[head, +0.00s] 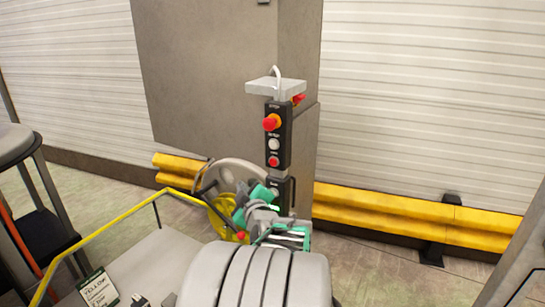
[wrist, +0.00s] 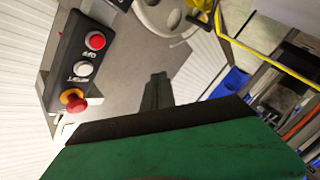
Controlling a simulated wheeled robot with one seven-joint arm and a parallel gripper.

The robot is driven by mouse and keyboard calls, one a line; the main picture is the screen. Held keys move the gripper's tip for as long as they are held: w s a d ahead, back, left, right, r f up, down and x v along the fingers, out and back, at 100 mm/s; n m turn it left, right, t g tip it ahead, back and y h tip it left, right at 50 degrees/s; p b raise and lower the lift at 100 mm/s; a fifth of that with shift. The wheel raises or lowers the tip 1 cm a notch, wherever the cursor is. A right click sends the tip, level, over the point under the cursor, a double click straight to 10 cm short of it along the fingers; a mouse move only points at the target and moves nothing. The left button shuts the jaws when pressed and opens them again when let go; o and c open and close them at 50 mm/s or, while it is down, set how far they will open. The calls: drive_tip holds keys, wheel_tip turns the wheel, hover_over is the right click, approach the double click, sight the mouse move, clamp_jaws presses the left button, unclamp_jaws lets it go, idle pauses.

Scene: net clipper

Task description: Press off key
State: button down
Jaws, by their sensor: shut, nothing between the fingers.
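The wrist view shows the red button (wrist: 95,40), the white button (wrist: 83,69) and the mushroom knob (wrist: 73,99) at the left. The small labels are not clearly legible. My gripper (wrist: 158,77) is shut and empty, pointing to the right of the buttons in the wrist view. In the head view my arm's green-and-grey end is just below the box.
A grey plate (head: 275,87) caps the box. A large grey wheel (head: 232,178) is low on the left, partly behind my arm. A yellow rail (head: 120,233) runs at the left, and a yellow barrier (head: 405,218) lines the wall. Open floor lies at the right.

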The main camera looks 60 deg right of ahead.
sight(273, 162)
drive_tip(key=shift+s+d+r+h, duration=0.3)
drive_tip(key=shift+s+d+r, duration=0.1)
drive_tip(key=shift+s+d, duration=0.15)
drive_tip(key=shift+s+d+r+h, duration=0.35)
drive_tip(key=shift+s+d, duration=0.1)
drive_tip(key=shift+d, duration=0.15)
drive_tip(key=d, duration=0.8)
drive_tip(key=shift+w+d, duration=0.4)
drive_tip(key=shift+w, duration=0.05)
drive_tip(key=shift+d+f+b, duration=0.15)
drive_tip(key=shift+d+b, duration=0.1)
drive_tip(key=shift+b, duration=0.7)
drive_tip(key=shift+d, duration=0.1)
idle(0.3)
